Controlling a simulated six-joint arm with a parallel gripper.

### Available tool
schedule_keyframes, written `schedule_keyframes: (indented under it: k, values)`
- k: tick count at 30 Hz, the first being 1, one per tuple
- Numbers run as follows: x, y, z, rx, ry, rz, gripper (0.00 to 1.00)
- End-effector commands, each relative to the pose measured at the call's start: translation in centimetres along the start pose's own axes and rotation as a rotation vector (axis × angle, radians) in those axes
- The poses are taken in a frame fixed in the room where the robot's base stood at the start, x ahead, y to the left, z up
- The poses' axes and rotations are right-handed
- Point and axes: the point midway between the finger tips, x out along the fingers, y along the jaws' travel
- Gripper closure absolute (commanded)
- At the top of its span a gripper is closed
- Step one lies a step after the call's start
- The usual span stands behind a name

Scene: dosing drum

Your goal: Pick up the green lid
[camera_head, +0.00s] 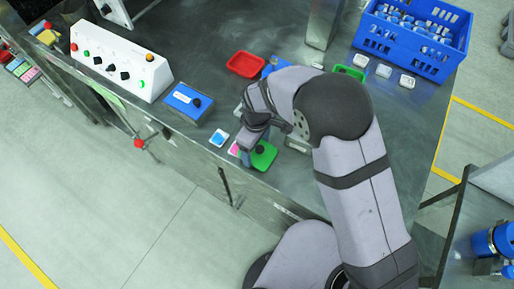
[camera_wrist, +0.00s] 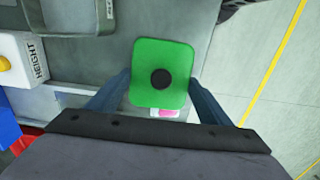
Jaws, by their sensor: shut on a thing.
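The green lid (camera_wrist: 148,96) is a rounded square plate with a round black knob in its middle. In the wrist view it lies between the two fingers of my gripper (camera_wrist: 160,80), which is shut on it. In the head view the lid (camera_head: 266,160) is near the front edge of the steel table, at the end of my gripper (camera_head: 250,146). My arm partly hides the fingers there. I cannot tell how far the lid is above the table.
A small white dish with pink contents (camera_head: 234,149) is beside the lid, and one with blue contents (camera_head: 219,137) is left of it. A blue box (camera_head: 184,98), a red tray (camera_head: 246,65), a green tray (camera_head: 347,71) and a blue crate (camera_head: 410,45) stand farther off.

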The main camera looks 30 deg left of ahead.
Motion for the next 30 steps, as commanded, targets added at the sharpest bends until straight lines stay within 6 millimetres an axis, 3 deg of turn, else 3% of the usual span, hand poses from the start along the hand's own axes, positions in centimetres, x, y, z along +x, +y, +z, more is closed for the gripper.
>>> schedule_keyframes:
  k: [5, 18, 26, 30]
  values:
    - [-1.6, 0.1, -0.1, 0.000, 0.004, 0.003, 0.49]
    - [-8.3, 0.1, -0.1, 0.000, 0.003, 0.002, 0.49]
    - [-9.7, 0.1, 0.1, 0.002, -0.001, 0.000, 0.49]
    - [-10.4, 1.1, 0.9, 0.031, -0.007, -0.005, 0.49]
